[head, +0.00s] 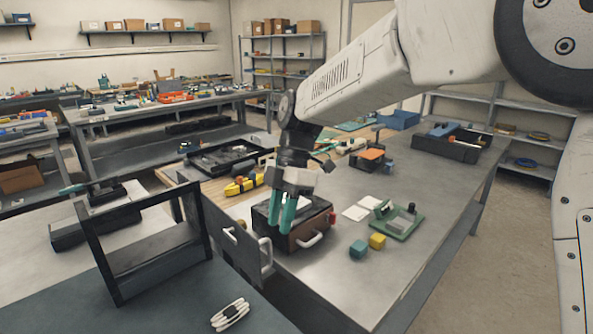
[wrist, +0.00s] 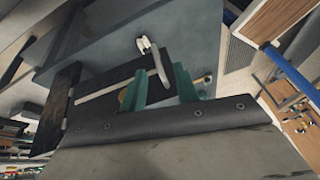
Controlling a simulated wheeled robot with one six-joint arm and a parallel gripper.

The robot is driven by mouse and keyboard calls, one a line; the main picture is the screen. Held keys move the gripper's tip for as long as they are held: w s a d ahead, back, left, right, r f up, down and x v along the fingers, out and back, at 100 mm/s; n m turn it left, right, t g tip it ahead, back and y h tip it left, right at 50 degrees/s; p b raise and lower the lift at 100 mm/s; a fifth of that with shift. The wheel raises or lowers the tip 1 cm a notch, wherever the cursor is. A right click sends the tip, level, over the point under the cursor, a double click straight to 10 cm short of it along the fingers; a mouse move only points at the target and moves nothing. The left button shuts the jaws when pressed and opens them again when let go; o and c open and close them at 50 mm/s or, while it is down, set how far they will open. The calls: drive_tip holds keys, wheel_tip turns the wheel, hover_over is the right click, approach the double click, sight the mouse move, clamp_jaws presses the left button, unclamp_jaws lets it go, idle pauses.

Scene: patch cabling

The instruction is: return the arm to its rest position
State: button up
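My arm reaches from the upper right of the head view over the metal workbench (head: 350,285). My gripper (head: 280,229) points down with two green fingers in front of a dark box with a brown drawer front (head: 306,234). Whether it touches the box cannot be told. In the wrist view, the fingers of my gripper (wrist: 160,92) stand apart, with a visible gap and nothing clearly held between them. A silver handle (wrist: 159,66) shows just beyond the fingertips.
A black open frame (head: 145,245) stands at the left, with a white cable coil (head: 230,313) near it. Teal (head: 359,249) and yellow (head: 377,241) blocks and a green board (head: 398,222) lie right of the box. The bench's right front is clear.

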drive_tip(key=s+d+r+m+t+h, duration=0.1)
drive_tip(key=s+d+m+t, duration=0.1)
drive_tip(key=s+d+m, duration=1)
drive_tip(key=s+d+r+m+t+h, duration=0.1)
drive_tip(key=s+d+m+t, duration=0.2)
drive_tip(key=s+d+m, duration=1)
drive_tip(key=d, duration=0.7)
drive_tip(key=shift+s, duration=0.4)
drive_tip(key=shift+r, duration=0.1)
